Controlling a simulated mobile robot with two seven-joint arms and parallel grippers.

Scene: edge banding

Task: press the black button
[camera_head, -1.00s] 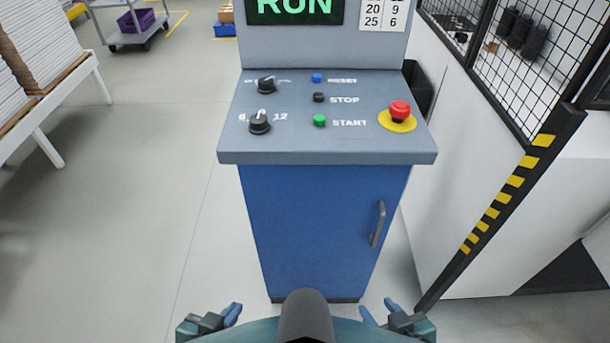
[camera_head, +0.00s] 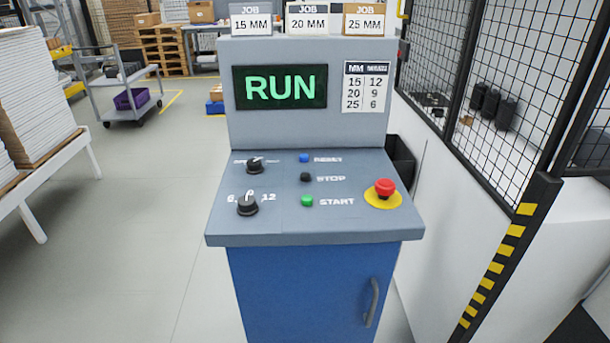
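The black button (camera_head: 306,177) sits on the sloped grey panel (camera_head: 280,225) of the control console, beside the printed word STOP. A blue button (camera_head: 304,158) labelled RESET is above it, and a green button (camera_head: 307,201) labelled START is below it. The screen (camera_head: 280,87) behind the panel shows RUN in green letters. Neither of my grippers is in the head view now.
A red mushroom button (camera_head: 385,188) on a yellow base and two black knobs (camera_head: 247,205) share the panel. A mesh fence with a black-yellow post (camera_head: 498,262) stands at the right. A table with stacked white boards (camera_head: 38,95) is at the left.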

